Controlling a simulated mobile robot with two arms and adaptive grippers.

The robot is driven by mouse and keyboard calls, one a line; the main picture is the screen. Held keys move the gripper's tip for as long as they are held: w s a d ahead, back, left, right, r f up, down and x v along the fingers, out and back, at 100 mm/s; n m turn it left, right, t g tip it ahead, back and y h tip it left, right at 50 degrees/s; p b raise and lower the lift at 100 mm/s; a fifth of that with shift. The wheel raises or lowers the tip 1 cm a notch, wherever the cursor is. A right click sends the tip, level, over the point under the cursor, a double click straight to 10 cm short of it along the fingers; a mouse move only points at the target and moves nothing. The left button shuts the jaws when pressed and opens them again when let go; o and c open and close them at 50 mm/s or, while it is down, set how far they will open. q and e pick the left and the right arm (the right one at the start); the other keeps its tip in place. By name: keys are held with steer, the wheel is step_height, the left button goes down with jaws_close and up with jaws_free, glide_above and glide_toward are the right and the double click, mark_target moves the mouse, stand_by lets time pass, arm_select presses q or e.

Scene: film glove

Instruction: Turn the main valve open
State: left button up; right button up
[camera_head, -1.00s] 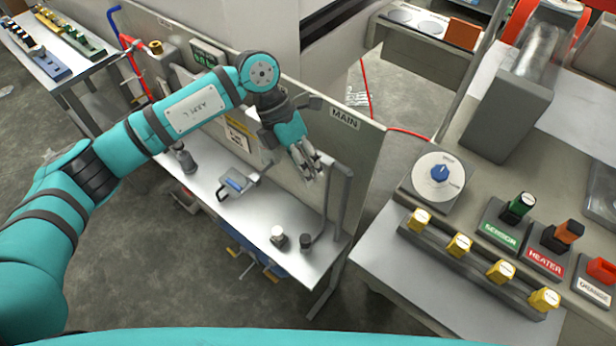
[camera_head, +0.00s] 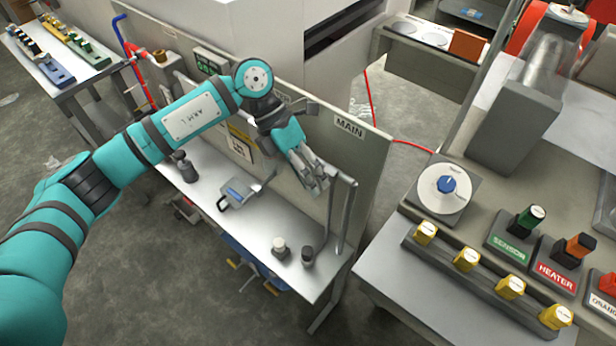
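A white label reading MAIN (camera_head: 350,127) is on the upright grey panel (camera_head: 372,165) behind the workbench. My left gripper (camera_head: 318,183) is in front of this panel, below and left of the label. Its grey fingers point down and right, near a grey upright bar (camera_head: 345,215) at the panel's right end. I cannot tell whether the fingers touch the bar or how far apart they are. My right gripper is out of view.
The metal workbench (camera_head: 245,225) below holds a small clamp-like device (camera_head: 236,192) and small knobs. At right, a console has a blue dial (camera_head: 446,184), yellow knobs and the SENSOR and HEATER switches.

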arm_select(q)
steer(key=shift+s, duration=0.2)
steer(key=shift+w+a+r, duration=0.2)
steer(key=shift+w+r, duration=0.1)
steer(key=shift+r, duration=0.1)
steer(key=v, duration=1.1)
steer(key=shift+s+r, duration=0.1)
steer(key=shift+s, duration=0.05)
